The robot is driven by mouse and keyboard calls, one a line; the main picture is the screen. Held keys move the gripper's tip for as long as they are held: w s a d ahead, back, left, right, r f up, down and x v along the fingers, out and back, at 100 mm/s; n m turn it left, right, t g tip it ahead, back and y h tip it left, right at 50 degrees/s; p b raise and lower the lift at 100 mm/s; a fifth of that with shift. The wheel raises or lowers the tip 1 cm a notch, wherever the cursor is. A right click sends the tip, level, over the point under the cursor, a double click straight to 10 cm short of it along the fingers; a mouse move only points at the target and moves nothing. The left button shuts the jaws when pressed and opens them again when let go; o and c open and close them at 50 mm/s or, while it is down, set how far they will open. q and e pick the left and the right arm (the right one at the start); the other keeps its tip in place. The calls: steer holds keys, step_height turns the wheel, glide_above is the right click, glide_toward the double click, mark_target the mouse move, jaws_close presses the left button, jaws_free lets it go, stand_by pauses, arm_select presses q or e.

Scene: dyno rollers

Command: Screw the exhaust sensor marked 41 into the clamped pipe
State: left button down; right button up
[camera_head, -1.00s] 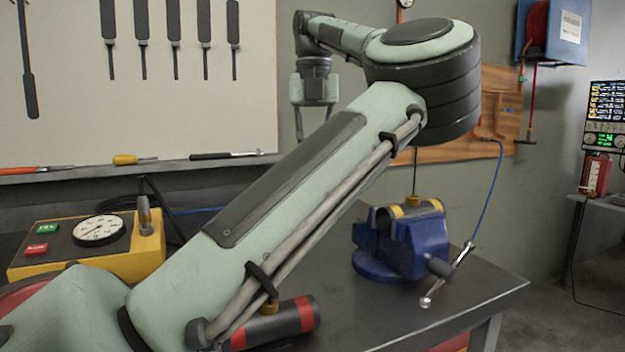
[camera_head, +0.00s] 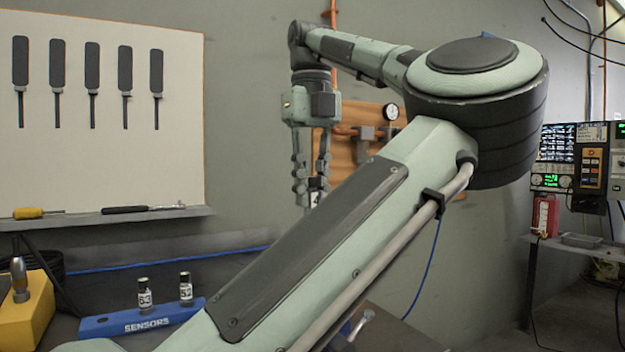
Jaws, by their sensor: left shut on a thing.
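My left gripper (camera_head: 312,188) hangs pointing down in the upper middle, behind my big arm link. It is shut on a small dark and white thing (camera_head: 315,196) that looks like a sensor; its number cannot be read. A blue rack labelled SENSORS (camera_head: 142,319) stands on the bench at lower left, with a sensor marked 63 (camera_head: 145,293) and one that seems marked 52 (camera_head: 186,287) upright in it. The clamped pipe and most of the vise are hidden behind my arm; only the vise handle (camera_head: 361,325) shows. My right gripper is not in view.
A tool ledge (camera_head: 120,217) runs along the left wall. A wooden panel with a gauge (camera_head: 390,113) is behind the gripper. An instrument stand (camera_head: 570,245) is at right.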

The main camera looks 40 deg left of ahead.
arm_select(q)
steer(key=shift+w+f, duration=0.1)
steer(key=shift+f, duration=2.15)
steer(key=shift+f, duration=0.35)
steer(key=shift+f, duration=0.25)
steer(key=shift+f, duration=0.2)
stand_by(0.4)
